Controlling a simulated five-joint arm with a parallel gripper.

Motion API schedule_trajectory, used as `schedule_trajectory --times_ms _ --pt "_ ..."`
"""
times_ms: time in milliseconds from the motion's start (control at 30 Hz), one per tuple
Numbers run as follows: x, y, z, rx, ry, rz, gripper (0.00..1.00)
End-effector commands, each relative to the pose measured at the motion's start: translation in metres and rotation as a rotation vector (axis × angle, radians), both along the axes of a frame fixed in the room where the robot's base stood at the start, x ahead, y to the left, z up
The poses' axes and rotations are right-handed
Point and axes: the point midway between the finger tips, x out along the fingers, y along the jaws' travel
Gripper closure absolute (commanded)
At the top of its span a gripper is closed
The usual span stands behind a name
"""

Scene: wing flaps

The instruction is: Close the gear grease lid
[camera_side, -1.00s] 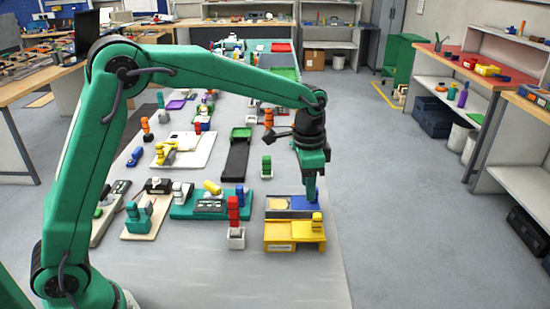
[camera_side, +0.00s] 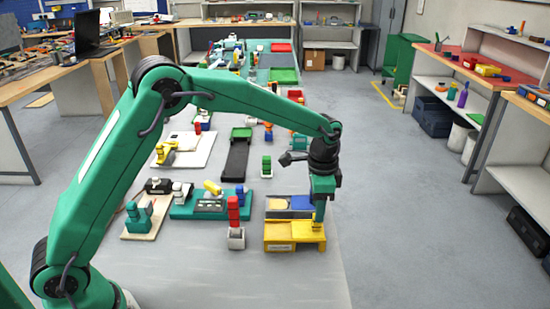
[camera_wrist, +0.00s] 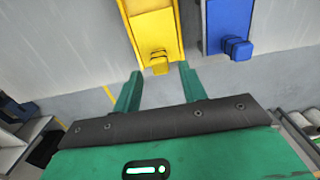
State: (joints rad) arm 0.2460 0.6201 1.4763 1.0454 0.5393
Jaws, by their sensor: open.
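A two-colour box stands at the near end of the grey bench, with a yellow flap (camera_side: 285,231) at its front and a blue flap (camera_side: 303,202) behind on the right. The small label on the yellow front is too small to read, so I cannot tell which flap is the gear grease lid. In the wrist view, the yellow flap (camera_wrist: 153,25) ends in a yellow tab (camera_wrist: 159,65). My gripper (camera_wrist: 160,70) is open, its fingertips on either side of that tab. The blue flap also shows there (camera_wrist: 228,18), right of my fingers. In the side view, my gripper (camera_side: 320,219) partly hides the box's right end.
A red block stack in a white holder (camera_side: 236,240) stands left of the box. A teal tray (camera_side: 190,211) with a yellow part is further left. A green block stack (camera_side: 266,166) stands behind.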

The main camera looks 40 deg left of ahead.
Motion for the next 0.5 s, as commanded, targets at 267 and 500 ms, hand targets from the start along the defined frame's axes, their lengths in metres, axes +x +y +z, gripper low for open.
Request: schedule_trajectory --times_ms 267,500 --pt "0.000 0.000 -0.034 0.001 0.002 0.000 0.58" --pt "0.000 0.000 -0.047 0.000 0.000 0.000 0.58"
